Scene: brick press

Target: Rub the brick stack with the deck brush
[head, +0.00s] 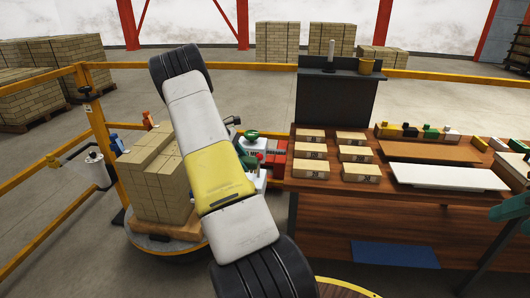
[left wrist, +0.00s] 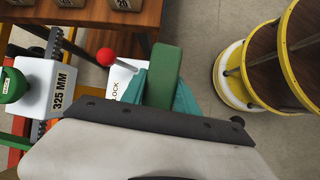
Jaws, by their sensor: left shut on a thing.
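The brick stack (head: 158,178) is a block of tan bricks standing upright on a wooden pallet on a round platform, at the left of the head view. My left arm crosses in front of its right side, and my left gripper is hidden there. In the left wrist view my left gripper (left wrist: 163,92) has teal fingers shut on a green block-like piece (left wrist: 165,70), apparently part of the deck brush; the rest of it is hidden. No bristles show, and the stack is not in that view. My teal right gripper (head: 512,208) is cut off by the head view's right edge; its jaw opening cannot be judged.
A wooden table (head: 400,205) on the right holds several tan bricks (head: 310,151), a white board (head: 447,178) and small coloured items. In the wrist view a red-knobbed lever (left wrist: 106,57) and a "325 MM" box (left wrist: 48,88) are close by. Yellow rails (head: 45,225) run along the left.

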